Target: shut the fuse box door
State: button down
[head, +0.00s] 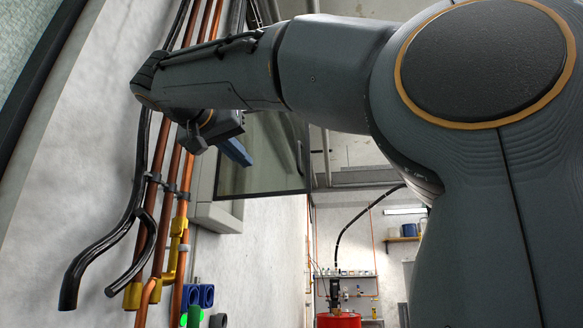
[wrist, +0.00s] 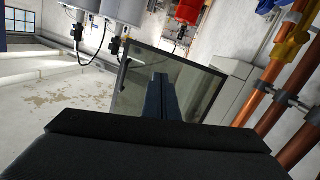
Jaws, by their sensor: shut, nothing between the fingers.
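The fuse box (head: 217,218) is a pale grey case on the left wall, partly hidden behind its door and my arm. It also shows in the wrist view (wrist: 232,88) right of the door. Its door (head: 270,165), a dark-framed tinted glass panel, stands open, swung out from the wall. The door fills the middle of the wrist view (wrist: 135,88). My gripper (head: 246,160) has blue fingers, shut and empty, overlapping the left part of the door panel. Its fingers also show over the glass in the wrist view (wrist: 160,80). I cannot tell whether they touch it.
Copper pipes (head: 178,200) and black hoses (head: 95,255) run up the wall left of the fuse box. Blue and green fittings (head: 196,300) sit low on that wall. A red drum (head: 338,320) stands farther back. Open space lies right of the door.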

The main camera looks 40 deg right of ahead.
jog(key=s+d+r+m+g+h, duration=0.1)
jog(key=s+d+r+m+h, duration=0.15)
jog(key=s+r, duration=0.4)
jog(key=p, duration=0.6)
send_near(298, 154)
jog(key=shift+m+y, duration=0.45)
jog(key=x, duration=0.2)
jog(key=r+x, duration=0.1)
jog(key=x, duration=0.1)
jog(key=shift+d, duration=0.3)
jog(key=shift+p+x, duration=0.55)
jog(key=shift+x, duration=0.35)
jog(key=shift+w+f, duration=0.15)
